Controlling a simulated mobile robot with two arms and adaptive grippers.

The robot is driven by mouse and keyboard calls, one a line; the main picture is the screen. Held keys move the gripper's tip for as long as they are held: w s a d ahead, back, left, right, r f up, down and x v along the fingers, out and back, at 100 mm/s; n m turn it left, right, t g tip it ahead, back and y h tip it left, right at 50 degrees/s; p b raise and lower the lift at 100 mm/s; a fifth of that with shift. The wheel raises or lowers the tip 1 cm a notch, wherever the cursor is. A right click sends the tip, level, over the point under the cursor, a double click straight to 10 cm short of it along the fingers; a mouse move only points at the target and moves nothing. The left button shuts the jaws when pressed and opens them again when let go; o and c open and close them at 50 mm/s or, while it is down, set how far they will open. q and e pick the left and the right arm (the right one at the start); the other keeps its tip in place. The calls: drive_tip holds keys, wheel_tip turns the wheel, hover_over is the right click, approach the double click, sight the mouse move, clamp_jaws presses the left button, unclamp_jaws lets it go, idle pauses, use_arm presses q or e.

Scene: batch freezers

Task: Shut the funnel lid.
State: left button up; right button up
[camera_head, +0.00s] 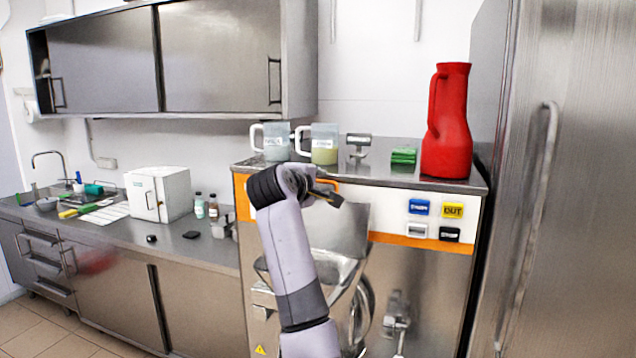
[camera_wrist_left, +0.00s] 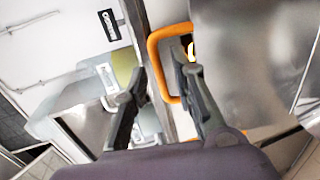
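The funnel lid (camera_head: 342,232) is a grey metal plate, standing raised above the metal funnel (camera_head: 325,270) on the front of the batch freezer. The lid also shows as a broad metal surface in the left wrist view (camera_wrist_left: 245,60). An orange loop (camera_wrist_left: 155,50) is beside it, partly behind one finger. My left gripper (camera_head: 326,192) is at the lid's upper edge in the head view; my arm hides part of the lid and funnel. In the wrist view the two fingers (camera_wrist_left: 162,78) are apart with nothing clearly held between them. Contact with the loop cannot be told. My right gripper is not in view.
On the freezer top (camera_head: 375,157) stand two jugs (camera_head: 276,142) (camera_head: 324,145), a green item (camera_head: 403,156) and a red pitcher (camera_head: 447,125). Buttons (camera_head: 420,207) are right of the lid. A tall steel cabinet (camera_head: 570,200) bounds the right; a counter (camera_head: 120,235) extends left.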

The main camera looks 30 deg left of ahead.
use_arm(q)
clamp_jaws()
idle(0.6)
